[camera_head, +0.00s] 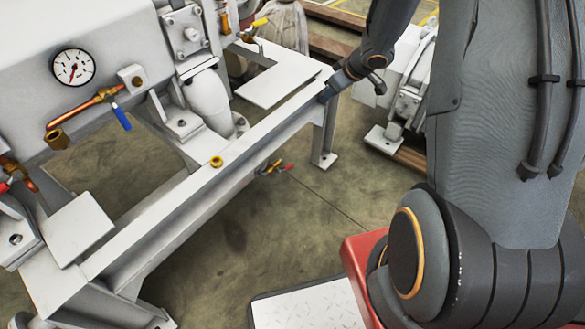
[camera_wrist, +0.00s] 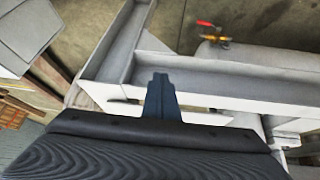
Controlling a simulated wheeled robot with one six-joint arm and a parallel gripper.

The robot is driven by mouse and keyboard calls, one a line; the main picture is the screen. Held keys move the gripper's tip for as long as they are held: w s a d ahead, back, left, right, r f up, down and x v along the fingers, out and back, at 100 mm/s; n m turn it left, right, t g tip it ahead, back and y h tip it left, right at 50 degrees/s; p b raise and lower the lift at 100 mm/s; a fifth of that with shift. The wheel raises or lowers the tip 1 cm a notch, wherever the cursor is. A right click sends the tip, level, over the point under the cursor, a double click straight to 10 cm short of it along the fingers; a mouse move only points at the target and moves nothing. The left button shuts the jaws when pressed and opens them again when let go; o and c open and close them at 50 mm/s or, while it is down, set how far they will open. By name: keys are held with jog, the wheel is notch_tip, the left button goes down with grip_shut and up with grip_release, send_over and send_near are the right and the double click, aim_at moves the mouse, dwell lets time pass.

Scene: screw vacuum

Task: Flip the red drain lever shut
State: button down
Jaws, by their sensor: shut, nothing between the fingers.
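A small red lever (camera_head: 288,167) sits on a brass valve (camera_head: 272,167) low behind the front beam of the white frame in the head view. In the wrist view the red lever (camera_wrist: 205,23) and its brass valve (camera_wrist: 217,39) show at the upper right, beyond the frame. My gripper (camera_head: 326,96) is shut and empty at the right end of the white beam, apart from the lever. In the wrist view my gripper (camera_wrist: 160,80) points at the white frame; I cannot tell whether it touches it.
The white frame beam (camera_head: 175,197) runs diagonally between my gripper and the lever. A blue-handled valve (camera_head: 121,117), a gauge (camera_head: 73,67) and a yellow lever (camera_head: 260,22) are on the machine. Another red handle shows at the left edge. Open floor (camera_head: 300,215) lies in front of the beam.

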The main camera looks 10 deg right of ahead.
jog(key=s+a+f+g+y+b, duration=0.1)
jog(key=a+f+y+b, duration=0.1)
jog(key=f, duration=0.6)
jog(key=a+f+g+y+b, duration=0.1)
jog(key=a+f+y+b, duration=0.1)
jog(key=f, duration=0.6)
jog(key=a+b, duration=0.1)
jog(key=b, duration=0.1)
jog(key=shift+s+f+b, duration=0.25)
jog(key=shift+s+b, duration=0.05)
jog(key=shift+s, duration=0.05)
jog(key=shift+a, duration=0.15)
jog(key=b, duration=0.5)
send_over(286, 168)
jog(key=w+d, duration=0.2)
jog(key=d, duration=0.2)
jog(key=f, duration=0.8)
jog(key=shift+w+a, duration=0.1)
jog(key=shift+w, duration=0.1)
jog(key=shift+s+a+f+b, duration=0.1)
jog(key=shift+s+f+b, duration=0.1)
jog(key=shift+f+b, duration=0.35)
jog(key=shift+s+a+f+b, duration=0.1)
jog(key=shift+s+f+b, duration=0.25)
jog(key=shift+f, duration=0.3)
jog(key=shift+s+a+f+b, duration=0.1)
jog(key=shift+f+b, duration=0.45)
jog(key=shift+f, duration=0.05)
jog(key=shift+f+g+p, duration=0.1)
jog(key=shift+g+p, duration=0.2)
